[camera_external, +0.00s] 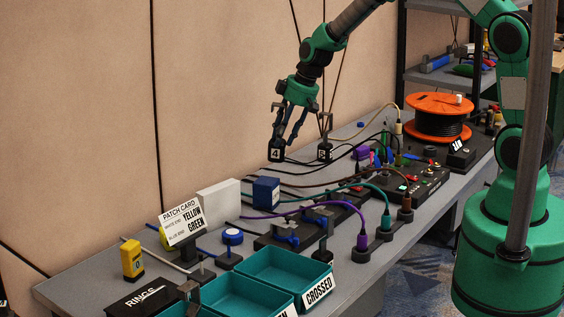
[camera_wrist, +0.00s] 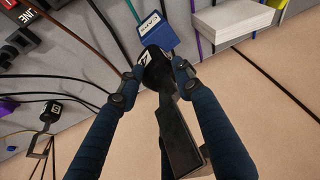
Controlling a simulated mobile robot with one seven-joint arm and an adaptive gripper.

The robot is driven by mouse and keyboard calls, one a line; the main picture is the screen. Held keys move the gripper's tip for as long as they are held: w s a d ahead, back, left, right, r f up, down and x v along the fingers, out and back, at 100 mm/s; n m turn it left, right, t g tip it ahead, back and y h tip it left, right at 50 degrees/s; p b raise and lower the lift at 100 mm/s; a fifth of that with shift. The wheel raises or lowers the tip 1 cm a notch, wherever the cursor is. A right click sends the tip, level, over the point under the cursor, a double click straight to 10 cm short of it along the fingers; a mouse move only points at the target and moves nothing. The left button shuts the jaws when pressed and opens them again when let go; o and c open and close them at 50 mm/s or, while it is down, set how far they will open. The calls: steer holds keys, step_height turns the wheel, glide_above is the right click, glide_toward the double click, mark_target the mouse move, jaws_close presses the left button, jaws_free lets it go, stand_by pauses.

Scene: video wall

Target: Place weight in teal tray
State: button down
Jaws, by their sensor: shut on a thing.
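A black weight (camera_external: 276,151) marked 4 hangs above the back of the table in the external view. My gripper (camera_external: 283,138) is shut on it, and it also shows between my fingers in the wrist view (camera_wrist: 157,62). A dark bar-like part extends from it toward my palm. A teal tray (camera_external: 285,270) with a card reading CROSSED stands at the front of the table, well to the lower side of my gripper. A second teal tray (camera_external: 237,292) stands left of it, its card cut off. Their visible insides look empty.
Another black weight (camera_external: 324,152) stands behind right. A blue box (camera_external: 266,191), a white box (camera_external: 218,199), a patch card (camera_external: 183,222) and panels with coloured cables (camera_external: 317,208) lie between my gripper and the trays. An orange cable reel (camera_external: 437,112) stands right.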

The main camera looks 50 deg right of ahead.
steer(key=s+a+n+g+y, duration=0.1)
steer(key=s+a+n, duration=0.35)
steer(key=a, duration=0.75)
steer(key=s+a+n+g+y, duration=0.1)
steer(key=s+a+n, duration=0.1)
steer(key=s+a, duration=0.8)
steer(key=s+a+n+g+p, duration=0.15)
steer(key=s+a+n, duration=0.45)
steer(key=s+a, duration=0.9)
steer(key=shift+g, duration=0.45)
steer(key=shift+w+x, duration=0.25)
steer(key=shift+x, duration=0.9)
steer(key=shift+w+x, duration=0.25)
steer(key=shift+x, duration=0.95)
steer(key=shift+f, duration=0.1)
step_height(320, 180, down, 6)
steer(key=b, duration=0.1)
steer(key=shift+f, duration=0.2)
steer(key=shift+f+b, duration=0.65)
steer(key=shift+f, duration=1.05)
